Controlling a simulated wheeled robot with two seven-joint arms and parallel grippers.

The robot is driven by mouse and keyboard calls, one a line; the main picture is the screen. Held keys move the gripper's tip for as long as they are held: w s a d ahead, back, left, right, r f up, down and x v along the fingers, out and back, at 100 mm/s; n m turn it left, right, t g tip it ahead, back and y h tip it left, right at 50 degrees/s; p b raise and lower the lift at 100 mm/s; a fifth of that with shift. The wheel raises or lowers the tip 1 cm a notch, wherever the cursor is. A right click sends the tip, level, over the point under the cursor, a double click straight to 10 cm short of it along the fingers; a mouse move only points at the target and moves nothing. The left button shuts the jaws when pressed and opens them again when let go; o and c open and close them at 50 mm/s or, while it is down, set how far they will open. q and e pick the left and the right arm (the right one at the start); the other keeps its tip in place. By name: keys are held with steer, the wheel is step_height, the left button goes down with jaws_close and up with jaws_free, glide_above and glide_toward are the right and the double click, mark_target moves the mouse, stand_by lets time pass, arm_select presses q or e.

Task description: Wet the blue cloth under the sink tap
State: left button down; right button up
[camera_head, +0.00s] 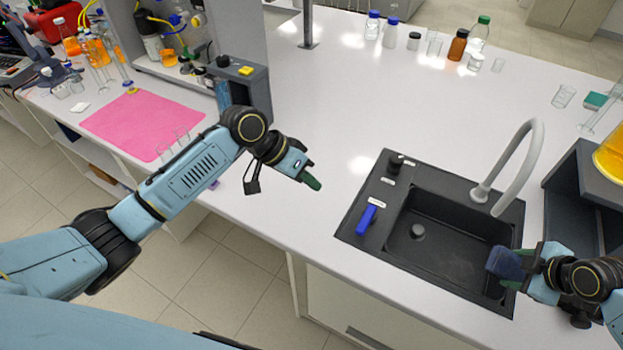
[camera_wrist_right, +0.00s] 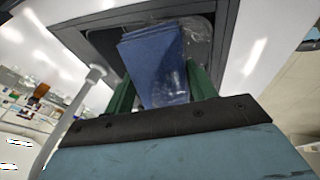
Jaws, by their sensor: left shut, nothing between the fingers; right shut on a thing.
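The blue cloth (camera_head: 506,263) is in my right gripper (camera_head: 524,263), over the right part of the dark sink (camera_head: 437,232). In the right wrist view the cloth (camera_wrist_right: 152,62) shows as a folded blue piece between the two green fingers, with the sink basin behind it. The grey curved tap (camera_head: 534,150) rises at the back right of the sink, its spout end above the basin and apart from the cloth. I see no water from it. A blue lever (camera_head: 366,219) lies on the sink's left ledge. My left gripper (camera_head: 312,183) is shut and empty above the counter, left of the sink.
A dark grey stand (camera_head: 580,195) with an orange-filled flask (camera_head: 611,155) is right of the sink. Bottles and beakers (camera_head: 457,45) line the counter's back edge. A pink mat (camera_head: 142,122) lies at left. The counter's middle is clear.

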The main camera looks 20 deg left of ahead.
mark_target(518, 276)
stand_by(0.5)
steer(key=shift+s+d+r+p, duration=0.35)
steer(key=shift+s+r+p, duration=0.4)
steer(key=shift+p, duration=0.3)
steer(key=shift+s+d+r, duration=0.25)
steer(key=shift+s+r, duration=0.1)
steer(key=shift+s, duration=0.2)
steer(key=shift+s+d+r, duration=0.25)
steer(key=shift+s+r, duration=0.2)
steer(key=shift+s, duration=0.05)
steer(key=shift+s+d+r, duration=0.2)
steer(key=shift+s+r, duration=0.25)
steer(key=shift+s, duration=0.05)
